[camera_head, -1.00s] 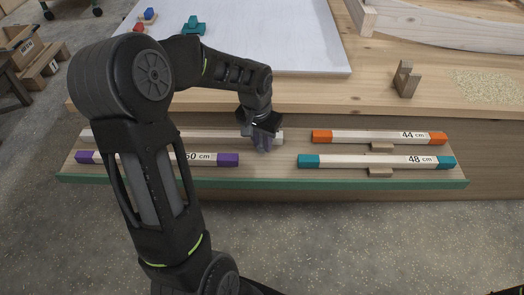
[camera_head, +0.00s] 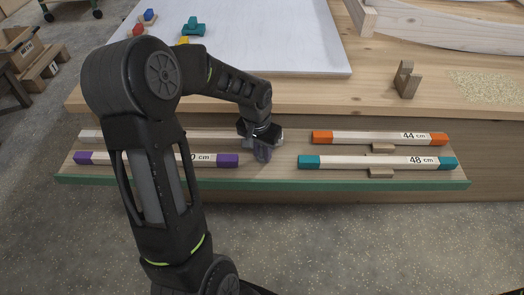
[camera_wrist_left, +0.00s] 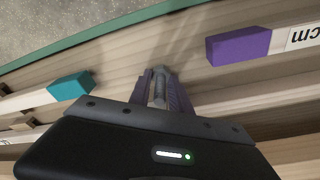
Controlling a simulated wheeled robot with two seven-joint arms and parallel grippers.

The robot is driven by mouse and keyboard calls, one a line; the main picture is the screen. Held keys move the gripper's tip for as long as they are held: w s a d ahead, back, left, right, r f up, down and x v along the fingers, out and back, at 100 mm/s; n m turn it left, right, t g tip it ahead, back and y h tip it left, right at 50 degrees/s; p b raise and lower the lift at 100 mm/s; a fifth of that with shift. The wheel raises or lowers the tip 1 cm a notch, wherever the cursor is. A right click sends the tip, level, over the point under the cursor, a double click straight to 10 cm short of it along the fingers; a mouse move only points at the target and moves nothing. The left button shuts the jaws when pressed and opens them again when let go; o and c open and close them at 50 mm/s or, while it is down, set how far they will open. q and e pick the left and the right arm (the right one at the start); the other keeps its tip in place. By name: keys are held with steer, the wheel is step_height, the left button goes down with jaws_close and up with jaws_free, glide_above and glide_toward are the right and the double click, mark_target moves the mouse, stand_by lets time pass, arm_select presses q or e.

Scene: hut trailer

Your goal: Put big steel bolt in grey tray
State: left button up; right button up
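My left gripper (camera_head: 262,152) points down just above the low wooden shelf, close to the right end of a purple-ended stick marked in cm (camera_head: 228,160). In the left wrist view, its purplish fingers (camera_wrist_left: 162,92) are close together. A narrow grey, metal-looking piece (camera_wrist_left: 159,82) shows between them; I cannot tell whether it is the steel bolt. I cannot make out the bolt or a grey tray in the head view. My right gripper is not in view.
The shelf also holds an orange-ended 44 cm stick (camera_head: 380,138), a teal-ended 48 cm stick (camera_head: 377,162) and a pale stick behind the purple one. A white board (camera_head: 270,40) with small coloured clamps lies on the bench above. A notched wooden block (camera_head: 406,80) stands right of it.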

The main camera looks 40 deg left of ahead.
mark_target(259, 160)
arm_select(q)
steer(key=o, duration=0.4)
steer(key=shift+r, duration=0.1)
steer(key=shift+r, duration=0.2)
steer(key=r, duration=0.4)
steer(key=s+r+p, duration=0.1)
steer(key=r, duration=0.2)
steer(key=r+p, duration=0.1)
steer(key=r, duration=0.3)
steer(key=shift+s+d+r, duration=0.15)
steer(key=shift+s+r, duration=0.2)
steer(key=shift+s, duration=0.05)
steer(key=shift+c, duration=0.4)
